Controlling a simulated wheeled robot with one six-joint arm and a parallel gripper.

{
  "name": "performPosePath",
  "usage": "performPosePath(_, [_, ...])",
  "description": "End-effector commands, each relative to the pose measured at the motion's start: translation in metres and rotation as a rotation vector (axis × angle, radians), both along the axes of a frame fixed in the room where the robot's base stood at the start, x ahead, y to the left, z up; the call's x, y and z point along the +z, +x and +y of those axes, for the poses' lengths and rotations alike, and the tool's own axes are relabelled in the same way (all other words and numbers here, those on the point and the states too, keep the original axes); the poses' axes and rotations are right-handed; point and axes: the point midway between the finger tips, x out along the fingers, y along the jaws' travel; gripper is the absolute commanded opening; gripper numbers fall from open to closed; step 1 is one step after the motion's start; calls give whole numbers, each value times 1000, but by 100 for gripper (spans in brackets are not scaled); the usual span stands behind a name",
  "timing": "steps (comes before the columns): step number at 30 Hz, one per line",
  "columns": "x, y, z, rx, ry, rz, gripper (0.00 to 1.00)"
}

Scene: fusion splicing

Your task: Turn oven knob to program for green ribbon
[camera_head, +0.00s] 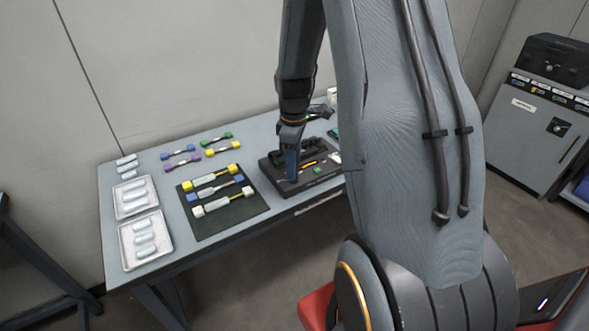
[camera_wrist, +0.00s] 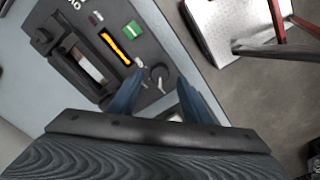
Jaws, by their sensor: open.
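The black oven unit (camera_head: 277,179) sits on the table below my gripper (camera_head: 291,172). In the wrist view the oven (camera_wrist: 82,22) shows a glowing orange strip (camera_wrist: 117,47), a green patch (camera_wrist: 133,29) and a small dark round knob (camera_wrist: 158,72). My gripper (camera_wrist: 160,80) is open. Its two blue fingers appear on either side of the knob; I cannot tell whether they touch it. The knob's pointer setting is too small to read. The green-ended ribbon (camera_head: 217,138) lies at the back of the table.
Blue, purple and yellow-ended pieces lie near the green one. A dark mat (camera_head: 241,211) holds several pieces. Two white trays (camera_head: 130,212) with pale sleeves stand at the left. My arm hides the table's right end. A grey cabinet (camera_head: 525,130) stands at the far right.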

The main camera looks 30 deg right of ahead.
Motion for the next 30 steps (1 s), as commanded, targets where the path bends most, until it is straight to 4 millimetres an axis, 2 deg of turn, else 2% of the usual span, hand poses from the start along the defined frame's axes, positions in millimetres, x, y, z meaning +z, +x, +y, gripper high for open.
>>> performPosePath(7, [-23,0,0,0,1,1,44])
performPosePath(17, [-28,0,1,0,-1,-1,44])
performPosePath(18, [-28,0,1,0,-1,-1,42])
performPosePath(20, [-28,0,1,0,-1,-1,32])
performPosePath(25, [-28,0,1,0,0,0,4])
performPosePath(26, [-28,0,-4,-2,-1,-1,3])
performPosePath(30, [-28,0,-1,-7,-1,-1,3])
